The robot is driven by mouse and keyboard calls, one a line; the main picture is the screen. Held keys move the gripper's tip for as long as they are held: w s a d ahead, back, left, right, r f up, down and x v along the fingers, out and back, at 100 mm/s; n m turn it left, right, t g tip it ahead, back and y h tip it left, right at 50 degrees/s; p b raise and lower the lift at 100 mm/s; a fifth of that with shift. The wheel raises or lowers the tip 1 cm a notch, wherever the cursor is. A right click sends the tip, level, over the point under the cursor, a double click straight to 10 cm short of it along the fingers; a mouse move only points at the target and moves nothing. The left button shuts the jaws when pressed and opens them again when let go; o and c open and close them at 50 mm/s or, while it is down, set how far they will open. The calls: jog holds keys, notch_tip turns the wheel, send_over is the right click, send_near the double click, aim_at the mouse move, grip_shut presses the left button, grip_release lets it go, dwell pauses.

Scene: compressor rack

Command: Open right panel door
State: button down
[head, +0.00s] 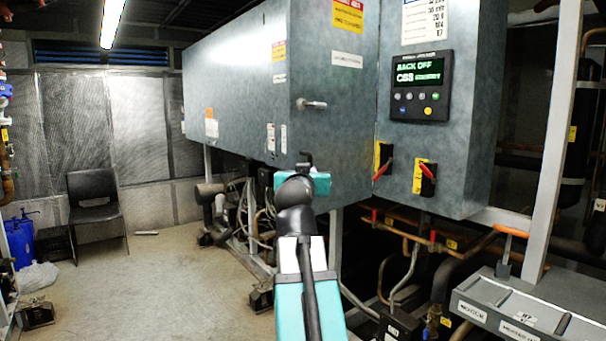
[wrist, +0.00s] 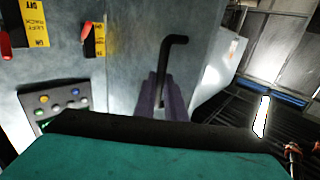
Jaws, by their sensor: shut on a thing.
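A large grey cabinet (head: 240,75) fills the middle of the head view. Its near end is a flat panel (head: 345,125) with a silver handle (head: 314,104) near its left edge; it looks closed. To its right is a grey control box (head: 465,170) with a lit display. My gripper (head: 305,168) is below the silver handle, in front of the panel's lower part. In the wrist view my gripper's fingers (wrist: 162,98) are shut on a black L-shaped piece (wrist: 168,60) whose bent end sticks out beyond them. I cannot tell whether it touches the panel.
Red rotary switches (head: 384,168) on yellow plates are on the control box. Pipes and valves (head: 430,237) run below it. A grey bench (head: 520,305) is at the lower right. A black chair (head: 95,205) stands at the back left; the floor (head: 170,270) between is mostly clear.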

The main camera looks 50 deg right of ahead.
jog(key=shift+s+d+r, duration=0.2)
jog(key=shift+s+d, duration=0.15)
jog(key=shift+s, duration=0.15)
jog(key=c, duration=2)
grip_release()
jog(key=shift+d+f, duration=0.1)
jog(key=shift+d, duration=0.1)
jog(key=shift+o, duration=1)
jog(key=shift+s+d+f, duration=0.1)
jog(key=shift+d, duration=0.15)
jog(key=shift+w+a+f, duration=0.1)
jog(key=shift+w+a, duration=0.15)
jog(key=shift+a, duration=0.05)
jog(key=shift+a, duration=0.15)
